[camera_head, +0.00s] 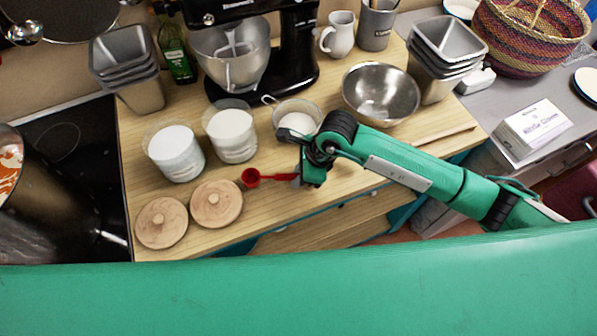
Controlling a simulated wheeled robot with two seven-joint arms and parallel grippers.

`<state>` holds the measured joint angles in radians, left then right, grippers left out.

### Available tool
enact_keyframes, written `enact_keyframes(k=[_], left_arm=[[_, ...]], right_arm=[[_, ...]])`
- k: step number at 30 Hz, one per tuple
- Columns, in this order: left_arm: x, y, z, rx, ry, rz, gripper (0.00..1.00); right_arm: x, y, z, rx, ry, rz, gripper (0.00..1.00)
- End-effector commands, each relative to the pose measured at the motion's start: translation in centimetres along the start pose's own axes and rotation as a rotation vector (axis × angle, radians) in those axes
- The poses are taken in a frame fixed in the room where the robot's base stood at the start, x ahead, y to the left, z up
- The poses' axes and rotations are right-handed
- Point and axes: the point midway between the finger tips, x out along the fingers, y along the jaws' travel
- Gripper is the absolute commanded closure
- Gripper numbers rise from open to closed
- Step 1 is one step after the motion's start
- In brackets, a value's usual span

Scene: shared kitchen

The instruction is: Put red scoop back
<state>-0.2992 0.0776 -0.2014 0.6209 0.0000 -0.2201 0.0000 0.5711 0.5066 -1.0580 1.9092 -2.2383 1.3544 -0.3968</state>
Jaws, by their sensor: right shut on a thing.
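A red scoop (252,178) is held by its handle in my right gripper (298,180), with its bowl pointing left. It is at the front of the wooden worktop, to the right of two round wooden lids (218,203). I cannot tell whether it touches the wood. Two glass jars of white powder, a left one (176,153) and a right one (232,133), stand uncovered behind the lids. A smaller container of white powder (297,116) with a scoop in it stands behind my gripper, partly hidden by my arm. My left gripper is not in view.
A black stand mixer (290,45) and a steel bowl (381,93) stand behind. Stacked metal tins (127,66) are at the back left, and a black hob (70,150) lies left of the worktop (150,235). Bare wood lies at the front right.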

Motion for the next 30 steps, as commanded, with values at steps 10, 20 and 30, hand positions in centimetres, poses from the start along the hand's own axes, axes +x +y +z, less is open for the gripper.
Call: enact_keyframes(k=[10,20,30], left_arm=[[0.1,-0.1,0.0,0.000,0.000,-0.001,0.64],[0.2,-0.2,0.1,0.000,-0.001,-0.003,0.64],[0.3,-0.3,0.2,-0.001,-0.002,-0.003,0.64]], right_arm=[[0.6,0.0,-0.2,-0.001,-0.002,-0.001,1.00],[0.6,0.0,-0.2,-0.001,-0.002,-0.001,0.62],[-0.5,-0.2,-0.2,-0.002,-0.002,-0.005,0.62]])
